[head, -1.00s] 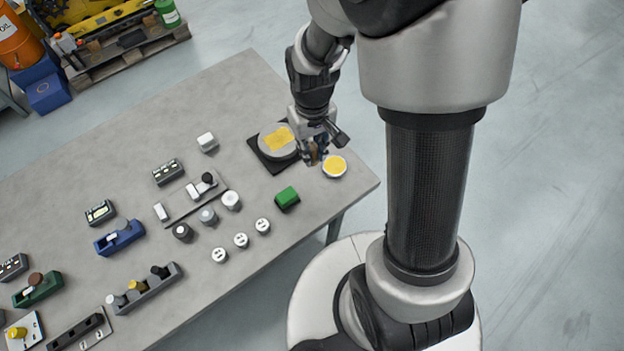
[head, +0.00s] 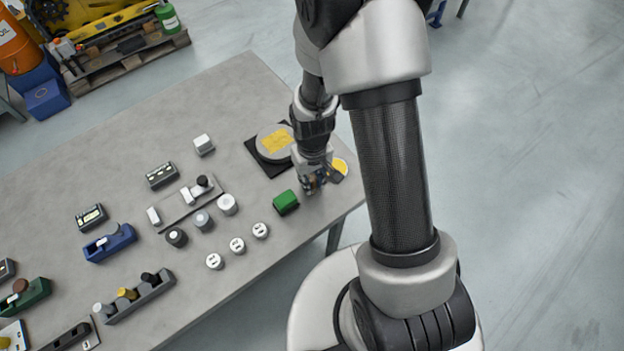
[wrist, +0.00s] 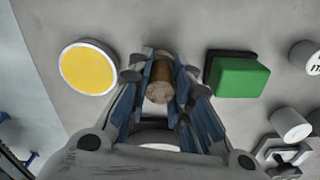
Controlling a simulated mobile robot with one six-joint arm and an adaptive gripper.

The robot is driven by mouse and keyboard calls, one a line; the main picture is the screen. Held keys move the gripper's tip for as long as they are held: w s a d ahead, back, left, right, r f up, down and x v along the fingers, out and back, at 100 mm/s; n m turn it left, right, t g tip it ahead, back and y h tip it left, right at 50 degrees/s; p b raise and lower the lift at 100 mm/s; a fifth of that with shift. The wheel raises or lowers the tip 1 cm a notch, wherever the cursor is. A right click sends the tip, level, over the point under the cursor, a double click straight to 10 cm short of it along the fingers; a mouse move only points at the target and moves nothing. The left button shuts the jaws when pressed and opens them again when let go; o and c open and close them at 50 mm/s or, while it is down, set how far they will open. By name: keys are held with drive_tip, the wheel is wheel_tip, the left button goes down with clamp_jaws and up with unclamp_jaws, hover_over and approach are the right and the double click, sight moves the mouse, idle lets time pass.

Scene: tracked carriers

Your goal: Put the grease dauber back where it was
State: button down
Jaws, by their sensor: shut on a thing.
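My gripper (wrist: 160,72) is shut on a short brown cylinder, the grease dauber (wrist: 160,85), seen end-on between the blue fingers in the wrist view. In the head view my gripper (head: 316,188) is over the table's right end, and I cannot make out the dauber there. A green block (head: 285,202) is just left of my gripper; in the wrist view the block (wrist: 238,77) is on the right. A white-rimmed tin with yellow contents (wrist: 88,68) is on the other side, partly covered by my gripper in the head view (head: 341,165).
A grey disc with a yellow patch (head: 274,141) rests on a black mat (head: 262,166) behind. Carriers and small parts fill the left of the table (head: 222,95). Its right edge is close to my gripper.

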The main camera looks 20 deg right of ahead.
drive_tip(key=c, duration=1.9)
unclamp_jaws()
drive_tip(key=shift+f, duration=0.2)
drive_tip(key=o, duration=0.4)
drive_tip(key=shift+o, duration=0.2)
drive_tip(key=shift+r, duration=0.1)
wheel_tip(320, 180, up, 12)
drive_tip(key=p, duration=0.4)
wheel_tip(320, 180, up, 15)
drive_tip(key=t, duration=0.2)
hover_over(312, 178)
drive_tip(key=s, duration=0.5)
drive_tip(key=s+r+m+t, duration=0.1)
drive_tip(key=s+r+t, duration=0.1)
drive_tip(key=s+r, duration=0.6)
drive_tip(key=shift+s+t, duration=0.3)
drive_tip(key=shift+s, duration=0.7)
